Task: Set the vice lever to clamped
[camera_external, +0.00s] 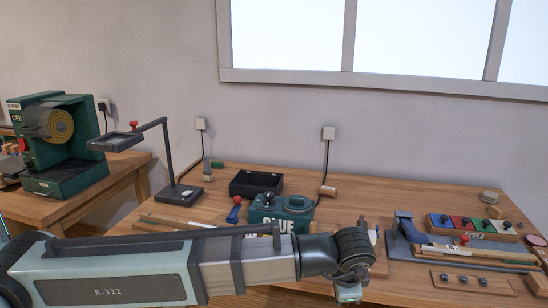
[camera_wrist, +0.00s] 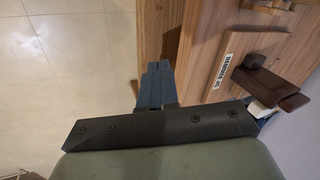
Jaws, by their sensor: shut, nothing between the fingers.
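My gripper (camera_wrist: 154,84) shows in the wrist view as two blue-grey fingers pressed together, with nothing between them. It is just beside the wooden bench's edge, over the pale tiled floor in the picture. A dark brown lever-like part (camera_wrist: 268,82) sits on the wood to the right of the fingers, apart from them. It may be the vice lever, but I cannot tell for sure, nor its setting. In the external view my gripper end (camera_external: 348,292) hangs at the bench's front, mostly hidden by the wrist. No vice can be clearly made out there.
A green glue box (camera_external: 282,212) and a black open box (camera_external: 256,184) stand behind my arm. A lamp-like stand (camera_external: 180,192) is at the left. A barcode label (camera_wrist: 221,70) lies on the wood.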

